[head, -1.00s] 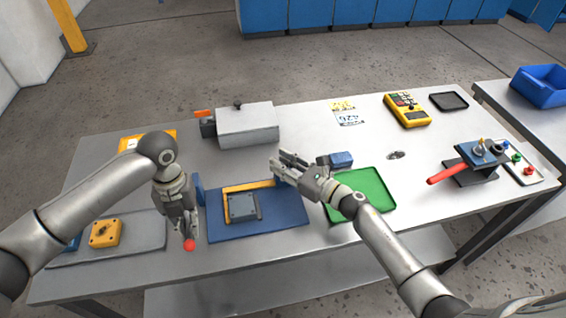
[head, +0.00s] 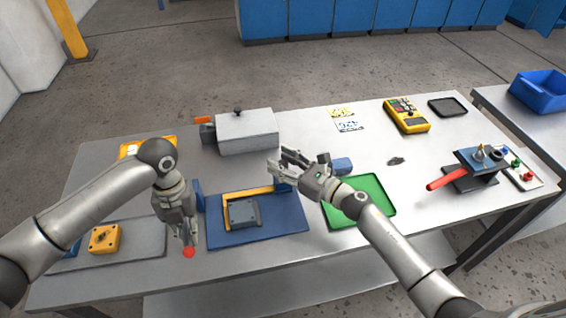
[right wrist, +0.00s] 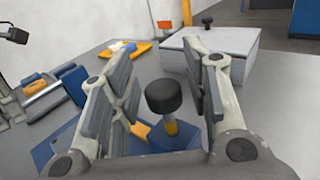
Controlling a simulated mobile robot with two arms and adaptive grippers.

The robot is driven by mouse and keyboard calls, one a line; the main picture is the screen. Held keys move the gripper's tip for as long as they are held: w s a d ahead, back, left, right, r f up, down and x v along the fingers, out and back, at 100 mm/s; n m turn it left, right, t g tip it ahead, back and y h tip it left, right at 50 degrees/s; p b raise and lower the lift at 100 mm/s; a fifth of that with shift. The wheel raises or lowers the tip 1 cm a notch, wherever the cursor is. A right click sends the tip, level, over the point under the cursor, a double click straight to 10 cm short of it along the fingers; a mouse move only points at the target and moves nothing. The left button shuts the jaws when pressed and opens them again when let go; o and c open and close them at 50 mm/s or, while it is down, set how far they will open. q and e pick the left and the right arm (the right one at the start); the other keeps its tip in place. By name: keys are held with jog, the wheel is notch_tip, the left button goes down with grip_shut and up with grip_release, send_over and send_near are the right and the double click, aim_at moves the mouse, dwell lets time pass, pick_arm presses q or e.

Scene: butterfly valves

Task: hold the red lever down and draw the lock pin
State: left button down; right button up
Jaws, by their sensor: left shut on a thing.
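A red ball (head: 188,252), apparently the red lever's end, shows at the fingertips of my left gripper (head: 187,241). That gripper points down and is shut on the lever, whose shaft is mostly hidden. A blue fixture plate (head: 272,230) beside it carries a grey block (head: 243,214) within an orange angle. In the right wrist view the lock pin (right wrist: 163,97) stands upright, with a black knob and a yellow-orange shaft, in a blue block. My right gripper (head: 278,164) is open; its fingers appear on either side of the knob in the wrist view (right wrist: 165,65), not closed on it.
A green tray (head: 383,218) lies beneath the right forearm. A grey box (head: 247,132) with a black knob stands behind the fixture. A valve with another red handle (head: 448,178) stands at the right. A yellow block (head: 104,239) sits on a grey plate at the left.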

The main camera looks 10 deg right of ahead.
jog(key=shift+f, duration=0.1)
jog(key=shift+s+d, duration=0.2)
jog(key=shift+s, duration=0.05)
jog(key=v, duration=1.1)
jog(key=shift+s, duration=0.2)
jog(key=shift+d, duration=0.1)
pick_arm(q)
jog(key=shift+w+r+g+p, duration=0.2)
jog(key=shift+r+g+p, duration=0.4)
jog(key=shift+r+p, duration=0.5)
jog(key=shift+w+r+g+p, duration=0.2)
jog(key=shift+r+g+p, duration=0.3)
jog(key=shift+r, duration=0.4)
pick_arm(e)
jog(key=shift+w+r, duration=0.1)
jog(key=shift+r, duration=1.45)
pick_arm(q)
jog(key=c, duration=1.4)
grip_release()
jog(key=shift+s, duration=0.1)
jog(key=shift+o, duration=0.2)
